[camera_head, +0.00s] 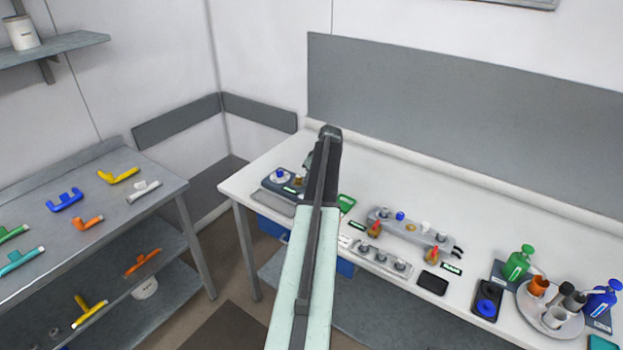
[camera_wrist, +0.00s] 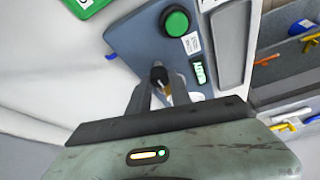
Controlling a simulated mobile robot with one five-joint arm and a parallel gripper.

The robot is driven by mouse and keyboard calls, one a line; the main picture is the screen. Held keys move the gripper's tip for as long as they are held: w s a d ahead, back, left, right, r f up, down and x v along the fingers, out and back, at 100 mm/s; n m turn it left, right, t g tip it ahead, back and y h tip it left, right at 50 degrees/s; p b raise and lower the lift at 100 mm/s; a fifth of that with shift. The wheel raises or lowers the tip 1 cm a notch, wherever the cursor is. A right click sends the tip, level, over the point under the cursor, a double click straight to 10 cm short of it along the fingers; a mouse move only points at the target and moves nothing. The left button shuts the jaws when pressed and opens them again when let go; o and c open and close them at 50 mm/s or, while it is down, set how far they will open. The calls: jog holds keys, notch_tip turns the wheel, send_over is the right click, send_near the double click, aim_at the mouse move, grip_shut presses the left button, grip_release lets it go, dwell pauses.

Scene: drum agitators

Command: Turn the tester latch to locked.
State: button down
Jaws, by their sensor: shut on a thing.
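The tester is a blue-grey box (camera_wrist: 140,45) with a round green button (camera_wrist: 176,22) on its top face, seen in the wrist view. A small latch (camera_wrist: 158,74) with a dark top and a tan lower part stands near its edge. My gripper (camera_wrist: 161,88) is shut on the latch, one finger on each side. The fingers hide part of the latch, and I cannot tell its exact turn angle. In the head view, my arm covers the gripper and part of the bench around it.
A grey shelf (camera_head: 150,205) with coloured handles stands at the left. A grey panel backs the bench.

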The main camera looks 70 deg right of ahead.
jog(key=shift+s+a, duration=0.1)
jog(key=shift+s, duration=0.05)
jog(key=c, duration=1.2)
grip_release()
jog(key=shift+r, duration=0.1)
jog(key=p+v, duration=0.7)
jog(key=shift+s+r, duration=0.1)
jog(key=shift+r, duration=0.15)
